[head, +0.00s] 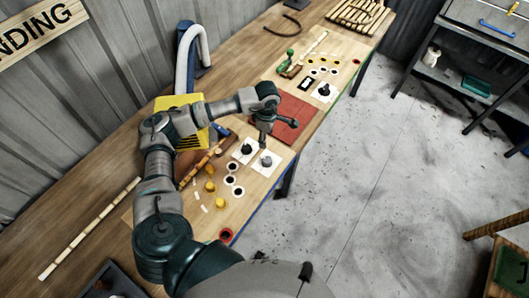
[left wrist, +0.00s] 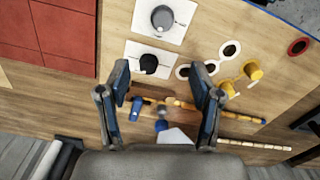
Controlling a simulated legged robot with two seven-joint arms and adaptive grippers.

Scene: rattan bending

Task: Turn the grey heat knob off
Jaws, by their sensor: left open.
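The grey heat knob (head: 266,161) sits on a white plate on the wooden board near the bench's front edge. It also shows in the left wrist view (left wrist: 162,18), at the top. A black knob (head: 247,149) on its own white plate stands beside it; in the left wrist view it is (left wrist: 148,63). My left gripper (head: 275,131) is above the board near the two knobs, apart from them. In the left wrist view its open fingers (left wrist: 160,72) are empty, with the black knob between the tips and the grey knob beyond. My right gripper is not in view.
Yellow pegs (left wrist: 254,70), dark holes and a red ring (head: 226,234) lie along the board. A rattan pole (left wrist: 235,115) with a blue clamp (left wrist: 136,108) crosses it. A red tiled panel (head: 300,112) is beside the knobs. A yellow box (head: 169,103) stands behind my arm.

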